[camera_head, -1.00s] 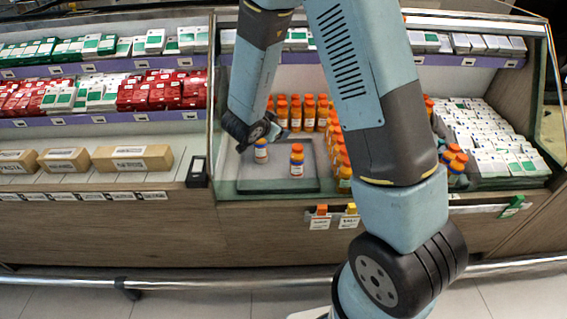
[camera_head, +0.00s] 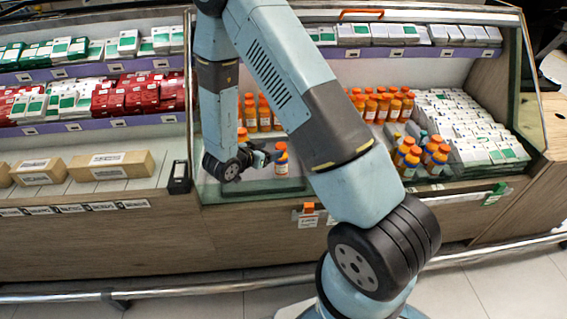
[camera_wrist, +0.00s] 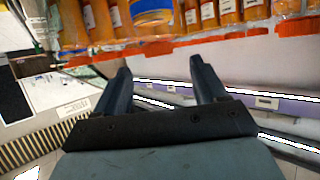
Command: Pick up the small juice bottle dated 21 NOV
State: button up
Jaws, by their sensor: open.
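A small orange juice bottle (camera_head: 281,160) with an orange cap stands upright on the dark tray (camera_head: 262,188) in the display case. A second small bottle (camera_head: 242,135) stands further left, partly hidden by my arm. I cannot read the date on either label. My gripper (camera_head: 263,157) is just left of the first bottle at about its height; I cannot tell if they touch. In the wrist view, which is upside down, my gripper (camera_wrist: 162,76) is open with nothing between its fingers. A near bottle (camera_wrist: 152,15) shows beyond the fingertips, cap down in the picture.
Rows of orange-capped bottles (camera_head: 264,116) stand behind the tray, and more (camera_head: 407,160) stand to its right, beyond my arm. White and green boxes (camera_head: 465,130) fill the right side. The case has a glass side and a front ledge. Cardboard boxes (camera_head: 112,165) sit on the left shelf.

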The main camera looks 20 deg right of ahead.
aim_at(279, 147)
jog(key=shift+x, duration=3.6)
jog(key=shift+s, duration=0.1)
grip_shut()
